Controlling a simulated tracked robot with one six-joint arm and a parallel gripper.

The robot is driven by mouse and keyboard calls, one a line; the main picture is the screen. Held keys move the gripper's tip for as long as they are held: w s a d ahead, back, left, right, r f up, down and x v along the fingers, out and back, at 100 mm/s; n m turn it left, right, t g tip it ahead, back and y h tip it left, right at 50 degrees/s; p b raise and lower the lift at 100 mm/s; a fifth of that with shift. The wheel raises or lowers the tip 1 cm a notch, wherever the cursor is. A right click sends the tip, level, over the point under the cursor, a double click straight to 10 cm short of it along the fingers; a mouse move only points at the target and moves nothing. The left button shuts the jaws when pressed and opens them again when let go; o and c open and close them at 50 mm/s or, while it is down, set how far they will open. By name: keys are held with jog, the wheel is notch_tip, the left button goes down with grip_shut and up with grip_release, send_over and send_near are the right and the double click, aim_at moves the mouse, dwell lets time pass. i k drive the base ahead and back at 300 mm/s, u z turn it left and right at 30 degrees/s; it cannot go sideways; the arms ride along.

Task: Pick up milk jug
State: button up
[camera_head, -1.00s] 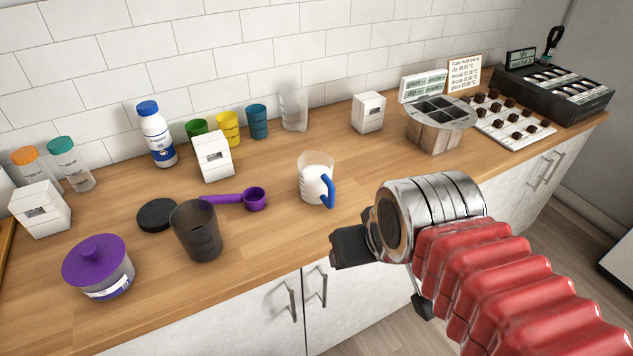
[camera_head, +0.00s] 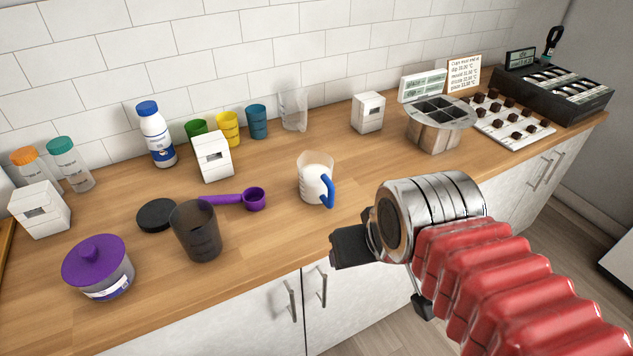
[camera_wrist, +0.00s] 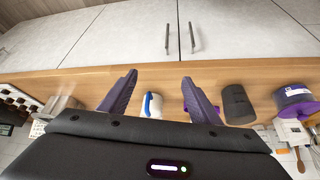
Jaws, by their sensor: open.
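The milk jug (camera_head: 316,180) is a clear jug with white milk inside and a blue handle on its right side. It stands upright near the middle of the wooden counter. My gripper (camera_head: 345,247) is in front of the counter edge, below and right of the jug in the head view, apart from it. In the wrist view the two fingers (camera_wrist: 158,88) are spread apart and empty.
A purple-lidded tub (camera_head: 98,268) is farther left. The counter right around the jug is clear.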

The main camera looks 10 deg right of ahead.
aim_at(315, 168)
jog(key=u, duration=3.15)
jog(key=k, duration=0.55)
jog(key=z, duration=0.05)
